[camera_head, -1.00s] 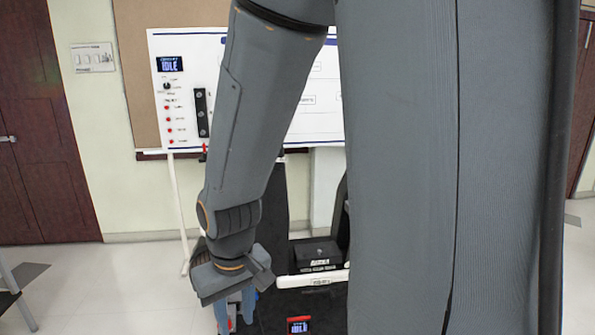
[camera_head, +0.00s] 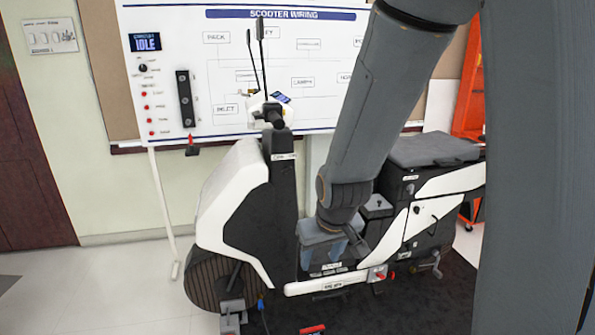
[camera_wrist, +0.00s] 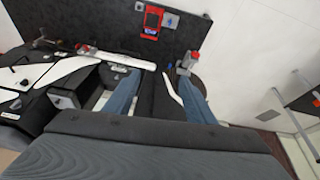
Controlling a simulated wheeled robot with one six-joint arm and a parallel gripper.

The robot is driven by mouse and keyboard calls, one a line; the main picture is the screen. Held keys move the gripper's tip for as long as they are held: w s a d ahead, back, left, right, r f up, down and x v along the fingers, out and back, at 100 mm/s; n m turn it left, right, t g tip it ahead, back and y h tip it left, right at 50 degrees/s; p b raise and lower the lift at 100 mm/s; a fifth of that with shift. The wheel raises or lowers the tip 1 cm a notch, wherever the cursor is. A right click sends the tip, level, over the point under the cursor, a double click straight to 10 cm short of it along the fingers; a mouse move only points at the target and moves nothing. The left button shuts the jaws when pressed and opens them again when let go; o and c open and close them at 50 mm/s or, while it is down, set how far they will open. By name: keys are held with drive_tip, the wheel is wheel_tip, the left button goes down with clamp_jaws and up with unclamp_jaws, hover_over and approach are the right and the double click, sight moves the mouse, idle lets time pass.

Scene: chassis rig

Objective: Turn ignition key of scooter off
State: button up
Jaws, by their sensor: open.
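The scooter (camera_head: 232,205), white and black, stands on a dark mat in front of a wiring board in the head view. Its handlebar (camera_head: 272,117) with a small screen is at the top. A small labelled spot (camera_head: 283,156) sits on the dark front column below the handlebar; I cannot make out the ignition key. My gripper (camera_head: 335,255) points down in front of the scooter's low middle, below the handlebar.
The wiring board (camera_head: 225,85) stands behind the scooter, with a display reading IDLE (camera_head: 146,42) at its left. A red-framed device (camera_head: 312,330) lies on the mat. An orange frame (camera_head: 468,75) stands at the right. The floor at left (camera_head: 110,290) is clear.

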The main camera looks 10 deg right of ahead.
drive_tip(key=w+n+t+p, duration=0.15)
drive_tip(key=w+t, duration=0.45)
drive_tip(key=w, duration=1.2)
drive_tip(key=n+t+p, duration=0.1)
drive_tip(key=n+t, duration=0.3)
drive_tip(key=t, duration=0.4)
approach(287, 171)
drive_tip(key=shift+m, duration=0.25)
drive_tip(key=shift+w+r+p, duration=0.15)
drive_tip(key=shift+w+p, duration=0.55)
drive_tip(key=shift+w, duration=1.35)
drive_tip(key=shift+w+r+p, duration=0.1)
drive_tip(key=shift+w+p, duration=0.6)
drive_tip(key=shift+w, duration=1.35)
drive_tip(key=c, duration=1)
drive_tip(key=shift+c, duration=0.2)
